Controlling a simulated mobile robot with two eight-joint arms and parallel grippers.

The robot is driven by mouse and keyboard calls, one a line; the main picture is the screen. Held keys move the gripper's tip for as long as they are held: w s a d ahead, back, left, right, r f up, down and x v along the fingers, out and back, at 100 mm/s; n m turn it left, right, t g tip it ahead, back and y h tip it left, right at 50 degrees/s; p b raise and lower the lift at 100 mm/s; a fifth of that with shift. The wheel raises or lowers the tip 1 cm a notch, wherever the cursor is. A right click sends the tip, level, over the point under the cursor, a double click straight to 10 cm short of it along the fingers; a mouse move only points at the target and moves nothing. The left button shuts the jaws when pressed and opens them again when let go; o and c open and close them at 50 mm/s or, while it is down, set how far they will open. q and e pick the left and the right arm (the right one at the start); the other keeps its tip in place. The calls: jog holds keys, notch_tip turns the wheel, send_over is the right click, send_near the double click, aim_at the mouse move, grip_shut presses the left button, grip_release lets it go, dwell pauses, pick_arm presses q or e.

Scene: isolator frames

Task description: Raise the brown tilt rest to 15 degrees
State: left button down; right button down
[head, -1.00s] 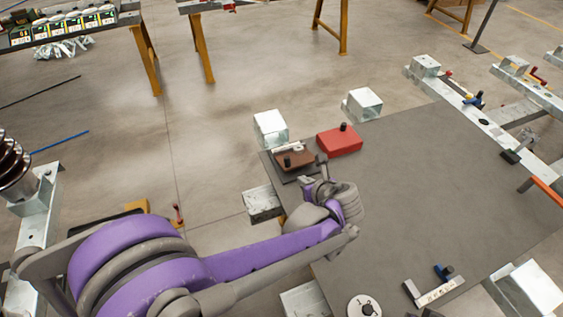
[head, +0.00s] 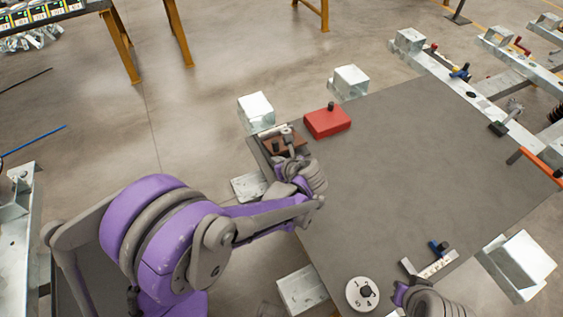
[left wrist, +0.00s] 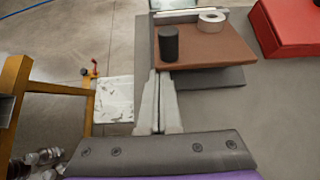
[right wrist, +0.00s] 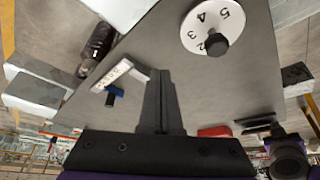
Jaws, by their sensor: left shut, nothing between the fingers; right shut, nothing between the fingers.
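The brown tilt rest (head: 281,148) lies on a dark base at the far left corner of the grey table. In the left wrist view its brown plate (left wrist: 213,47) carries a black knob (left wrist: 168,43) and a pale ring (left wrist: 211,17); the plate looks near flat, though its exact angle cannot be told. My left gripper (head: 290,154) is shut and empty at the rest's near edge; in the left wrist view its fingers (left wrist: 157,78) point just below the plate's left edge. Whether they touch it is unclear. My right gripper (right wrist: 160,75) is shut and empty over the table's near part.
A red block (head: 328,123) with a black knob stands right of the rest. A numbered white dial (head: 361,294) and a white angled bar with a blue knob (head: 432,265) sit at the table's near edge. The table's middle (head: 400,180) is clear.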

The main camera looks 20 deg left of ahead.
pick_arm(q)
jog(key=shift+w+a+f, duration=0.1)
jog(key=shift+a+f, duration=0.05)
jog(key=shift+w+a+r, duration=0.15)
jog(key=shift+r, duration=0.4)
pick_arm(e)
jog(key=shift+r, duration=0.25)
